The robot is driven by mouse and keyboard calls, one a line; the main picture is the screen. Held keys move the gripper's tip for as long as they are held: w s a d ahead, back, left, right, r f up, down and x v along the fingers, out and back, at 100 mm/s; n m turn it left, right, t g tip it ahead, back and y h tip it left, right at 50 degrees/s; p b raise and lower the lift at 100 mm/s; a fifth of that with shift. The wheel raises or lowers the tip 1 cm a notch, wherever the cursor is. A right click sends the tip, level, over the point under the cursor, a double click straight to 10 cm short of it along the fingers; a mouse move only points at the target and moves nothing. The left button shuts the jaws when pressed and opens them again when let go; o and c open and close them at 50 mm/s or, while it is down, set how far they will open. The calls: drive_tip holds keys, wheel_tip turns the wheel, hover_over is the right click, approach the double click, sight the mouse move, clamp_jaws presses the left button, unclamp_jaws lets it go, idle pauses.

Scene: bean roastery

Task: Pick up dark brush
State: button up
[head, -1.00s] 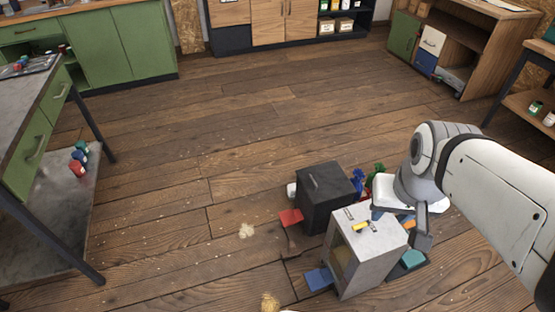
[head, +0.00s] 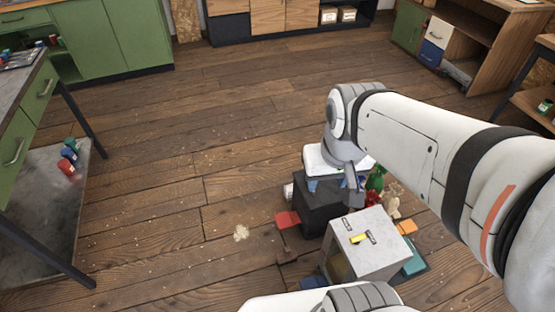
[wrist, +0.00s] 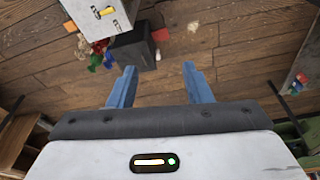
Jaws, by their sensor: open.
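I cannot pick out a dark brush for certain in either view. A small dark brown shape (head: 287,256) lies on the floor below the red flat piece, too small to identify. Small dark marks or items flank a yellow piece (head: 358,238) on top of the pale grey box (head: 372,255); the yellow piece also shows in the wrist view (wrist: 106,11). My gripper (head: 328,186) is above the dark box, partly hidden by my wrist. In the wrist view my gripper (wrist: 160,86) has its two blue fingers wide apart with only floor between them.
The dark box (wrist: 132,47) stands beside the pale box. Blue (wrist: 95,62), green (head: 376,178) and red things cluster beside them. A red flat piece (head: 288,219) and pale scattered bits (head: 241,233) lie on the floor. Open floor spreads left, toward a table (head: 52,75).

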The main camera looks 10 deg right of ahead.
drive_tip(key=shift+o, duration=0.6)
drive_tip(key=w+a+f+b, duration=0.1)
drive_tip(key=w+f+b, duration=0.1)
drive_tip(key=w+f, duration=0.2)
drive_tip(key=shift+w+a+b, duration=0.25)
drive_tip(key=shift+w+b, duration=0.1)
drive_tip(key=shift+w, duration=0.25)
drive_tip(key=n+g+b, duration=0.1)
drive_tip(key=g+b, duration=0.1)
drive_tip(key=b, duration=1)
hover_over(288, 248)
drive_tip(key=w, duration=0.1)
wheel_tip(288, 248, down, 34)
drive_tip(key=shift+n+g, duration=0.3)
drive_tip(key=shift+n, duration=0.3)
drive_tip(key=f+b, duration=0.3)
drive_tip(key=f, duration=1.3)
drive_tip(key=f+b, duration=0.4)
drive_tip(key=f, duration=1.2)
drive_tip(key=f+b, duration=0.3)
drive_tip(key=f, duration=1.3)
drive_tip(key=shift+s+f, duration=0.15)
drive_tip(key=shift+s, duration=0.25)
drive_tip(key=f+b, duration=0.1)
drive_tip(key=f, duration=0.1)
drive_tip(key=f+b, duration=0.1)
drive_tip(key=f, duration=0.2)
drive_tip(key=shift+s+a+f, duration=0.2)
drive_tip(key=shift+c, duration=0.5)
